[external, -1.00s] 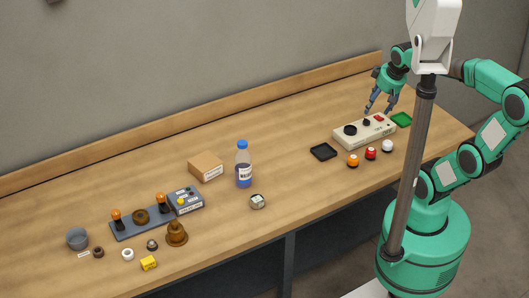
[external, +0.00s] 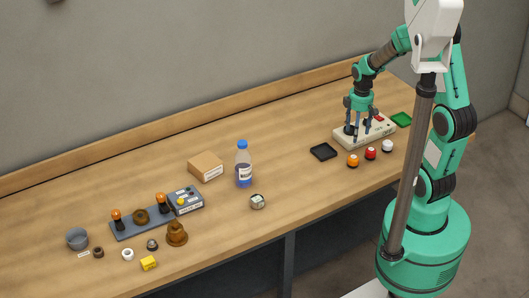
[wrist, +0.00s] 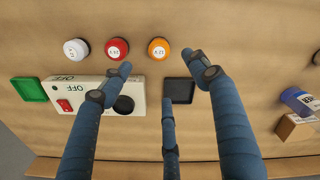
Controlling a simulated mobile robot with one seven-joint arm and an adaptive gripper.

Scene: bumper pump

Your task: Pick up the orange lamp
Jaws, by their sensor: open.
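The orange lamp (external: 353,160) is a small round cap with a white top, at the front edge side of the table, left of the red lamp (external: 371,153) and white lamp (external: 387,146). In the wrist view the orange lamp (wrist: 158,48) stands at the top centre, just beyond the black tray. My gripper (external: 358,132) has blue fingers pointing down over the left part of the switch box, behind the orange lamp. In the wrist view my gripper (wrist: 163,78) is spread open and empty, with the lamp beyond the fingertips. The lamp's full outline shows.
The bottle (external: 243,166) and cardboard box (external: 206,166) stand further left.

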